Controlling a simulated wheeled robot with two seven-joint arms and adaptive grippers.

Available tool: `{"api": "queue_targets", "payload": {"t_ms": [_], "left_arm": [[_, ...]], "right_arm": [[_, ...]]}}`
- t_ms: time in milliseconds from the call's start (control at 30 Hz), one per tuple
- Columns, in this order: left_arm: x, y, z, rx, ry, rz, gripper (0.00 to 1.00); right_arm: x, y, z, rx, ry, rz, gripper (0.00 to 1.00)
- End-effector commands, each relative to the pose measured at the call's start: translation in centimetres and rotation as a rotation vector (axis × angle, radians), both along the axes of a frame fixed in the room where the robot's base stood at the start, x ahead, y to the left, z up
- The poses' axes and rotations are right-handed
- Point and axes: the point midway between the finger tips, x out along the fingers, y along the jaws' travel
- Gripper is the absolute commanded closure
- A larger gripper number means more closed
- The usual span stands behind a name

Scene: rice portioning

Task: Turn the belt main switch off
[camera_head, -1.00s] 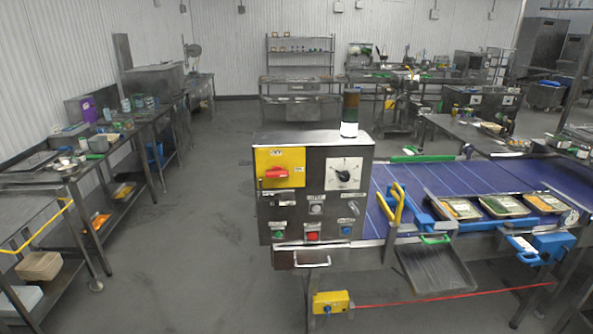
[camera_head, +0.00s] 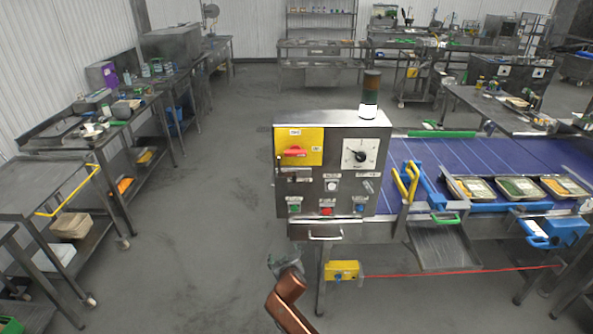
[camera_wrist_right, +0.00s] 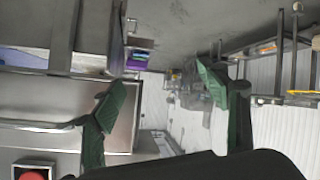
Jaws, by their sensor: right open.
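The belt main switch is a red rotary handle (camera_head: 294,152) on a yellow plate (camera_head: 313,135) at the upper left of the steel control box (camera_head: 350,192). The handle lies roughly horizontal; the small labels above and right of it are too small to read surely. My right gripper (camera_head: 285,262) is below the box's left lower edge, clear of the switch. In the right wrist view its two green fingers (camera_wrist_right: 160,77) are spread apart with nothing between them. A red button (camera_wrist_right: 32,174) shows at that view's lower left corner. My left gripper is not in view.
The box carries a black dial (camera_head: 361,154) and several push buttons, with a drawer handle (camera_head: 325,236) below. A stack light (camera_head: 370,95) stands on top. The blue belt (camera_head: 450,152) with food trays runs right. Open floor (camera_head: 215,210) lies left of the box.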

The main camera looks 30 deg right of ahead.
Motion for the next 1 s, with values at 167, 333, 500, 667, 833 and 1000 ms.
{"api": "queue_targets", "payload": {"t_ms": [167, 333, 500, 667, 833, 1000], "left_arm": [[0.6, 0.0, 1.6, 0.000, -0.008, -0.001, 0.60], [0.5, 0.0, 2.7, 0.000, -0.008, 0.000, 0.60], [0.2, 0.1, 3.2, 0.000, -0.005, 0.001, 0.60], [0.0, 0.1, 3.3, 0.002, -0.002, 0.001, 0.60], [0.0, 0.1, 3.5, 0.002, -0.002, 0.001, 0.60], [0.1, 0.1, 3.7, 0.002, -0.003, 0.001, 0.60]], "right_arm": [[0.5, -0.2, 18.8, 0.010, -0.241, -0.089, 0.32], [-2.7, -0.5, 32.8, 0.053, -0.449, -0.172, 0.32], [-5.9, -0.9, 40.0, 0.095, -0.574, -0.226, 0.32], [-6.2, -1.5, 41.6, 0.107, -0.603, -0.241, 0.32], [-4.0, -2.9, 41.6, 0.104, -0.601, -0.241, 0.32], [-1.8, -4.2, 41.5, 0.104, -0.601, -0.240, 0.32]]}}
